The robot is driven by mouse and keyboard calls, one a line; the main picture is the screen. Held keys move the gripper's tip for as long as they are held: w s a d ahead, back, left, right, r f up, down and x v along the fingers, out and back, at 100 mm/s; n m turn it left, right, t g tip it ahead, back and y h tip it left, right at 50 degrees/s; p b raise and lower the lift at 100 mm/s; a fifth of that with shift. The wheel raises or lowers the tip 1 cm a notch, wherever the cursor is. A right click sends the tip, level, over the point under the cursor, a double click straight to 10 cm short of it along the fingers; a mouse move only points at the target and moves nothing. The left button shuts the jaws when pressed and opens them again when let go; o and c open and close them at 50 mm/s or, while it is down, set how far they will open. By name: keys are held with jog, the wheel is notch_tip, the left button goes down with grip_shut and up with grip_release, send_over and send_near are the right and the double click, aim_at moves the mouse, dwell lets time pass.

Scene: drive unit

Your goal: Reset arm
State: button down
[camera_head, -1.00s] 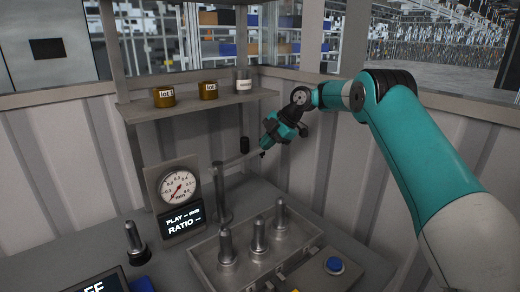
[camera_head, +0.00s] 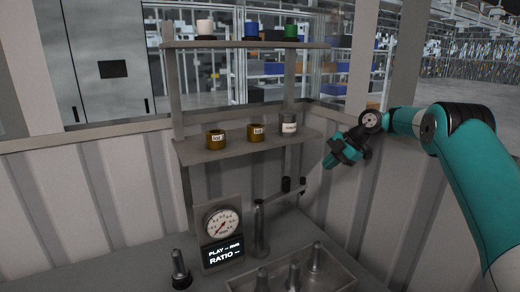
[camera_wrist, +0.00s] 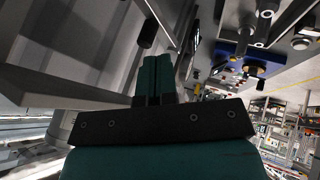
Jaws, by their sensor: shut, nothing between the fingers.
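My gripper (camera_head: 331,161) is at the right of the head view, on my teal arm. It is raised in front of the ribbed wall, to the right of the middle shelf and above the bench. It is empty. In the wrist view its two teal fingers (camera_wrist: 155,80) are together, with nothing between them. The fingertips touch nothing that I can see.
A shelf (camera_head: 190,152) holds two brown lot jars (camera_head: 216,140) and a grey canister (camera_head: 289,124). Below stand a dial gauge (camera_head: 222,224), a display (camera_head: 223,254), an upright post with a lever (camera_head: 260,228) and a tray (camera_head: 340,283) with several metal pegs. Open air surrounds my gripper.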

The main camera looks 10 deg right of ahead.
jog(key=s+a+r+m+g+b, duration=0.1)
jog(key=s+a+r+m+b, duration=0.2)
jog(key=s+a, duration=0.55)
jog(key=s+a+r+m+g+b, duration=0.1)
jog(key=s+a+r+m, duration=0.3)
jog(key=s+a, duration=0.45)
jog(key=s+a+f+m+b, duration=0.1)
jog(key=s+a+f+m, duration=0.1)
jog(key=s, duration=0.7)
jog(key=s+a+f+m+g+h+b, duration=0.1)
jog(key=s+f+m, duration=0.1)
jog(key=s, duration=0.7)
jog(key=s+a+f+m+h+b, duration=0.1)
jog(key=s+a+f+m, duration=0.1)
jog(key=s, duration=0.7)
jog(key=shift+s+a+f+m+g, duration=0.15)
jog(key=shift+s+a+m+g, duration=0.2)
jog(key=shift+m, duration=0.25)
